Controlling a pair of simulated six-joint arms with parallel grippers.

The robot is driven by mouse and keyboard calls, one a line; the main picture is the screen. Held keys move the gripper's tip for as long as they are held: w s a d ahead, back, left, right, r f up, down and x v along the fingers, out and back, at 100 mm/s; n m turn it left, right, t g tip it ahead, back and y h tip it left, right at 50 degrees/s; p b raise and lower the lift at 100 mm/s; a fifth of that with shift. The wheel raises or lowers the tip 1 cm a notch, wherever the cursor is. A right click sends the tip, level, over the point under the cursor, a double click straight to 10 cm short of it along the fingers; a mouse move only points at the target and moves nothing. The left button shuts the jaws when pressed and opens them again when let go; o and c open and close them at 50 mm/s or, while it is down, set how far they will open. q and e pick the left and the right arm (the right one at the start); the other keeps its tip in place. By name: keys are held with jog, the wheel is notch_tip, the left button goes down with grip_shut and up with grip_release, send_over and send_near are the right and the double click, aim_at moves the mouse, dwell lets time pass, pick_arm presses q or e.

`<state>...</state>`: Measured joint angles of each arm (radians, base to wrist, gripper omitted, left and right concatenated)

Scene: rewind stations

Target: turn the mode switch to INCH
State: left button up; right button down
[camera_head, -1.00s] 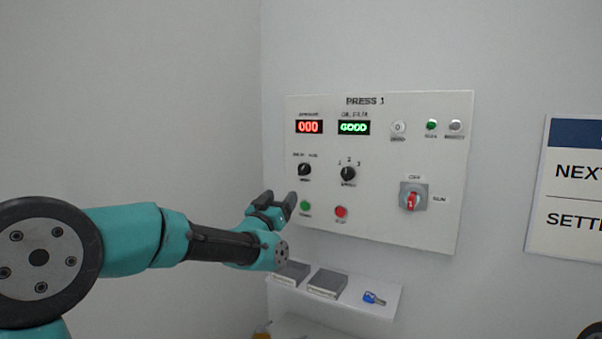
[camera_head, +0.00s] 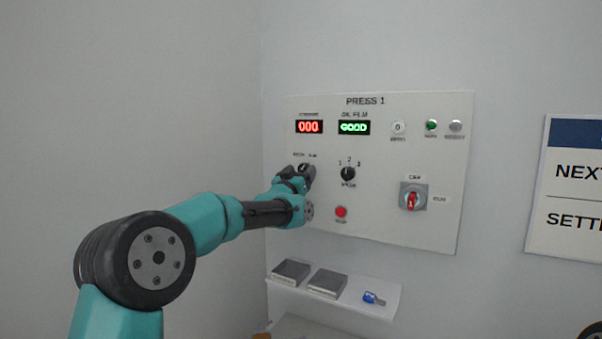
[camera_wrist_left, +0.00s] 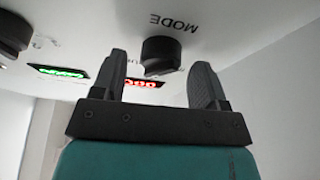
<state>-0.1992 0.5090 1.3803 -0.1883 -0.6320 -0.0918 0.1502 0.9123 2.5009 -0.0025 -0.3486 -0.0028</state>
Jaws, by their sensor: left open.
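The mode switch is a small black knob (camera_head: 304,167) at the left of the white press panel (camera_head: 390,215), below the red display (camera_head: 309,127). In the left wrist view the knob (camera_wrist_left: 162,52) appears beside the upside-down word MODE. My left gripper (camera_head: 297,174) is open at the panel, its fingers at the knob and partly covering it. In the left wrist view the fingers (camera_wrist_left: 160,66) stand on either side of the knob with gaps visible, not closed on it. Which marking the knob points to is hard to read. My right gripper is out of view.
A black speed knob (camera_head: 348,174) sits to the right of the mode switch. A red button (camera_head: 341,212) and a red-handled rotary switch (camera_head: 412,201) are lower right. A shelf (camera_head: 377,300) below holds two grey blocks and a blue key (camera_head: 373,298).

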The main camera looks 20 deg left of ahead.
pick_arm(q)
jog(key=shift+w+r, duration=0.15)
jog(key=shift+w, duration=0.1)
jog(key=shift+c, duration=0.2)
jog(key=c, duration=0.9)
